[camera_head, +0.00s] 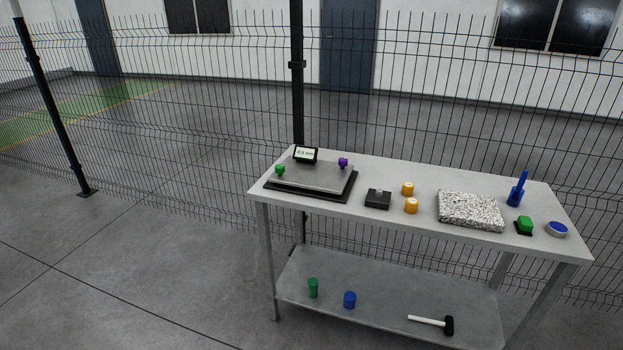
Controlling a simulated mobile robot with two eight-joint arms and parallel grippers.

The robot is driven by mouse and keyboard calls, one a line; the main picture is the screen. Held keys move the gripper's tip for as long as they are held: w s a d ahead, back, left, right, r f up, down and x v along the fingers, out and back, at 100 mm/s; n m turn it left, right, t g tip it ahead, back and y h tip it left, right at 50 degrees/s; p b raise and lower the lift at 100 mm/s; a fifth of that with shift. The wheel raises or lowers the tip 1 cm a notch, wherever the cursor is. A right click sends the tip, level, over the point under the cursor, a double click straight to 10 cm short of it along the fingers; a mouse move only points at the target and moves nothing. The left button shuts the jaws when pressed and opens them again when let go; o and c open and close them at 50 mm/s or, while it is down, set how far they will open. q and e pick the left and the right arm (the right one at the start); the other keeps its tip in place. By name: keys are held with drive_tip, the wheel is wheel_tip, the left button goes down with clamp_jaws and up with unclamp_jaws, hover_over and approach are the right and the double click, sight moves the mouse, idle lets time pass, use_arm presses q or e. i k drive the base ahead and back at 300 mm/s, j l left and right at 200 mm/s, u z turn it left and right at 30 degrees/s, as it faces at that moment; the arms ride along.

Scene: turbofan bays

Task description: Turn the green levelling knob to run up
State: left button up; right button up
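A purple knob (343,162) stands at the plate's right side. A small display (306,154) stands at the plate's back edge; its digits are too small to read surely. Neither of my grippers is in view.
The grey table (410,228) also holds a black block (377,199), two orange cylinders (411,205), a speckled slab (470,210), a blue handled tool (517,190), a green-topped block (524,225) and a blue-topped disc (556,229). A mesh fence (420,80) runs behind. Floor at left is clear.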

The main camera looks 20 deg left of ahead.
sight(279, 169)
drive_tip(key=u, duration=0.9)
drive_tip(key=i+l+u, duration=0.15)
drive_tip(key=u, duration=0.2)
drive_tip(key=i+l+u, duration=0.25)
drive_tip(key=u, duration=0.15)
drive_tip(key=i+l+u, duration=0.35)
drive_tip(key=k+j, duration=0.05)
drive_tip(key=k, duration=0.05)
